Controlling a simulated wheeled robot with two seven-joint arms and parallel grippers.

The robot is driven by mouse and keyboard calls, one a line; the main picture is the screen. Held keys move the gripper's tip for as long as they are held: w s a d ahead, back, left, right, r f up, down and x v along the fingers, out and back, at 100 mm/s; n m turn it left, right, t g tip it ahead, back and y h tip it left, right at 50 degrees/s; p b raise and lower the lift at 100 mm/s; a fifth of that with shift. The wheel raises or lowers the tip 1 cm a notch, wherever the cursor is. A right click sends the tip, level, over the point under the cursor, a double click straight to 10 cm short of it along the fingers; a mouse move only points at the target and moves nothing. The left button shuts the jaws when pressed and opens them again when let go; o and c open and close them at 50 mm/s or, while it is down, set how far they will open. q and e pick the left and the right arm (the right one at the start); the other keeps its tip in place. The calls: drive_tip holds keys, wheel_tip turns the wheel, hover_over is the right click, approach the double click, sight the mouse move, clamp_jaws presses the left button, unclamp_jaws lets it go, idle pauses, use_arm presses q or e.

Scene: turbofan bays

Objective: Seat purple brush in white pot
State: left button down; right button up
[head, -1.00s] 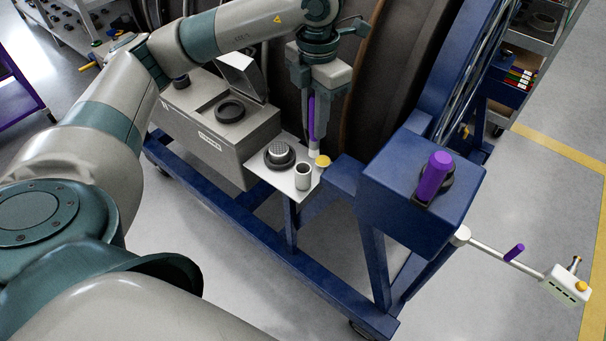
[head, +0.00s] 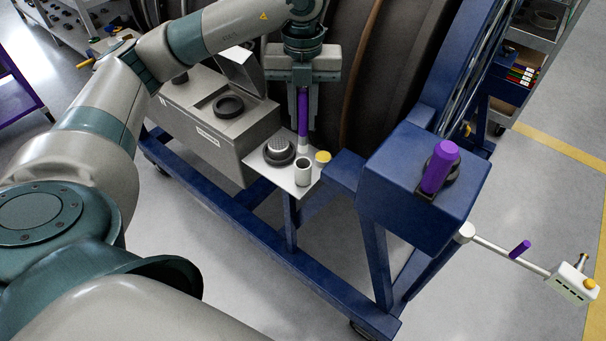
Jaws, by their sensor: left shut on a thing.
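The purple brush (head: 303,112) hangs upright from my left gripper (head: 302,92), which is shut on it. Its pale lower end is just behind the white pot's rim in the head view; I cannot tell whether they touch. The white pot (head: 303,174) stands upright on a small white tray plate (head: 281,178), with a dark opening on top. The gripper is above and a little beyond the pot. My right gripper is not in view.
Beside the pot are a yellow-capped item (head: 322,158) and a round dark holder with a mesh top (head: 279,152). A grey box (head: 215,150) stands to the left. A blue frame block with a purple cylinder (head: 439,166) is to the right.

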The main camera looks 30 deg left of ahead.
sight(303, 151)
use_arm(q)
drive_tip(key=shift+f+p, duration=0.55)
drive_tip(key=shift+f, duration=2.6)
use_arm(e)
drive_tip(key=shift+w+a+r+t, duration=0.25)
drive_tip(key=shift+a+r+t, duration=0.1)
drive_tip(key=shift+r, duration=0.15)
